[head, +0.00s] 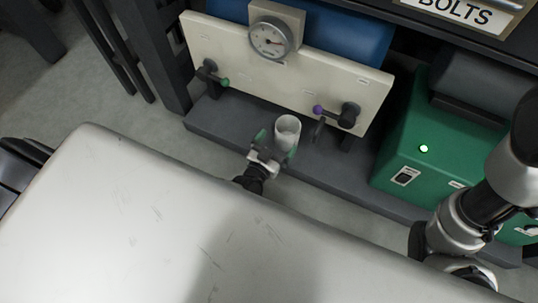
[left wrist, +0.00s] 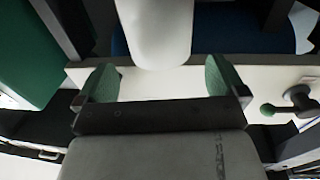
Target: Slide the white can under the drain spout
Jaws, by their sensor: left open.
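The white can (head: 288,128) stands on the dark grey ledge (head: 222,119) in front of the cream panel (head: 290,84). My left gripper (head: 277,144) is open at the near side of the can. In the left wrist view the can (left wrist: 153,32) lies between and beyond the green fingertip pads (left wrist: 160,78), with a gap on each side. A dark valve with a purple knob (head: 319,110) is on the panel, right of the can. A dark spout-like part (head: 319,130) hangs beside it; the can is left of it. My right gripper is not visible.
A valve with a green knob (head: 224,82) is left of the can; it also shows in the left wrist view (left wrist: 268,110). A gauge (head: 270,39) tops the panel. A green machine (head: 425,165) bounds the right. A white surface (head: 130,215) fills the foreground.

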